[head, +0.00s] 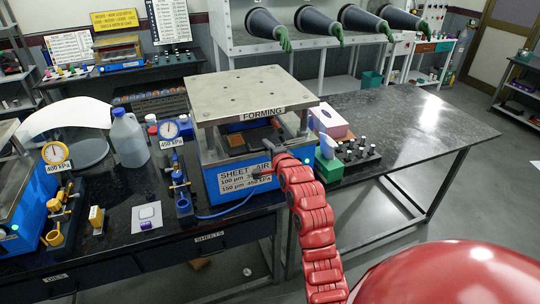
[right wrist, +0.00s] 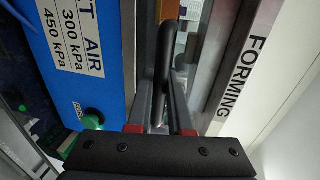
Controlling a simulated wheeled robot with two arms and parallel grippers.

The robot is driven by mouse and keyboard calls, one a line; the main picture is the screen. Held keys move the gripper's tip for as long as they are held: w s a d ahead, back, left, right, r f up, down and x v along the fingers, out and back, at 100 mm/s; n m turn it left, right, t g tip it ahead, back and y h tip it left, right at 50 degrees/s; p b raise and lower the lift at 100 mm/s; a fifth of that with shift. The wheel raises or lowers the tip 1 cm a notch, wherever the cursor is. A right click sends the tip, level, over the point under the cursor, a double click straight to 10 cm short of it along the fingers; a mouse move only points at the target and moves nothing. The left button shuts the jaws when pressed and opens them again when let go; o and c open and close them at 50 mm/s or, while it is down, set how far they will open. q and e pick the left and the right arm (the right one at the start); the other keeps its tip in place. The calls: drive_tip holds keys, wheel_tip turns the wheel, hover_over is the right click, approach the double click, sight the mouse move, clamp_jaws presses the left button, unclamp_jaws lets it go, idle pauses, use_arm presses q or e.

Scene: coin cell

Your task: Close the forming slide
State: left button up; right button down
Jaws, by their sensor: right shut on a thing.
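The forming press (head: 245,95) stands on the dark bench, with a metal top plate labelled FORMING and a blue base labelled SHEET AIR. The forming slide (head: 252,151) lies in the gap between plate and base, partly hidden by my red right arm. My right gripper (head: 279,149) is at the front of this gap. In the right wrist view my right gripper (right wrist: 163,100) is shut on a dark bar-shaped handle (right wrist: 164,42) at the slide's front. How far out the slide stands is hard to tell. My left gripper is not in view.
A valve stand (head: 182,195), bottle (head: 128,140) and gauge (head: 169,129) stand on the left. The bench's far right is clear.

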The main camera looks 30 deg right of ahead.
drive_tip(key=shift+r, duration=0.15)
drive_tip(key=c, duration=0.8)
unclamp_jaws()
drive_tip(key=shift+c, duration=0.2)
drive_tip(key=shift+s, duration=0.25)
drive_tip(key=p+v, duration=0.5)
drive_tip(key=v, duration=1.1)
drive_tip(key=shift+s, duration=0.4)
drive_tip(key=shift+a, duration=0.1)
